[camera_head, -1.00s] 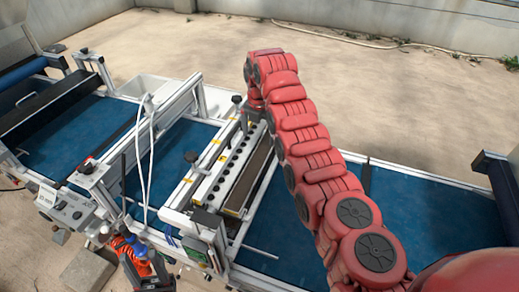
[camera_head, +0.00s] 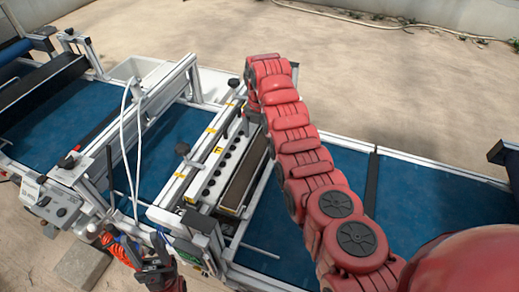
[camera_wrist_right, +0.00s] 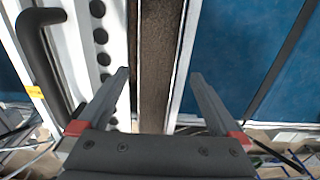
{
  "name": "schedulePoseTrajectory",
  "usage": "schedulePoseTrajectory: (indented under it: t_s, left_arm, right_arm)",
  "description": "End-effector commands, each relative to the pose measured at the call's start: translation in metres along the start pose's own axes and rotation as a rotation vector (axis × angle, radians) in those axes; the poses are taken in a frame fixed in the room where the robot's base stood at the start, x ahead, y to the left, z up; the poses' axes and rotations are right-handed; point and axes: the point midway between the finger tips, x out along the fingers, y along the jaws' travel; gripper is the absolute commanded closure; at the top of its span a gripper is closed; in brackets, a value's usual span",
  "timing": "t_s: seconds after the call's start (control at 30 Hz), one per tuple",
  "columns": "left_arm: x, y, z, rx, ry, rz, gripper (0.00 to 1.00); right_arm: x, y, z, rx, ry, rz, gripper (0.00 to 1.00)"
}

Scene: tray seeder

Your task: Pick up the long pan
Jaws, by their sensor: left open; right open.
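The long pan (camera_head: 243,182) is a narrow trough filled with dark brown soil, lying beside the white row of round holes on the seeder. In the right wrist view the pan (camera_wrist_right: 154,75) runs away from me between my right gripper's (camera_wrist_right: 160,88) two fingers. That gripper is open, with the fingers apart on either side of the pan's line; contact is not visible. In the head view my red right arm hides most of this gripper near the pan's far end. My left gripper (camera_head: 158,270) is open at the lower left, away from the pan.
The white perforated bar (camera_head: 224,160) stands just left of the pan, with black knobs and posts around it. A blue belt (camera_head: 430,195) lies to the right.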

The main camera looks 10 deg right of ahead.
Motion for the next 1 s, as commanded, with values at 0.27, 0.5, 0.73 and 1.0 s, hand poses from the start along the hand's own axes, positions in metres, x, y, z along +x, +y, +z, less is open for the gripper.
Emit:
schedulePoseTrajectory:
  t_s: [0.27, 0.5, 0.73, 1.0]
  left_arm:
    - [0.005, 0.0, -0.001, 0.0, 0.0, 0.0, 0.5]
    - [-0.002, 0.0, 0.0, 0.0, 0.0, 0.0, 0.5]
    - [-0.001, 0.0, 0.0, 0.0, 0.0, 0.0, 0.5]
    - [-0.001, 0.0, 0.0, 0.0, 0.0, 0.0, 0.5]
  right_arm:
    - [0.021, 0.004, -0.002, -0.003, 0.002, -0.001, 0.0]
    - [0.056, 0.006, -0.002, -0.002, -0.001, 0.002, 0.0]
    - [0.056, 0.005, -0.001, -0.002, -0.001, 0.002, 0.05]
    - [0.056, 0.005, -0.001, -0.001, -0.001, 0.002, 0.54]
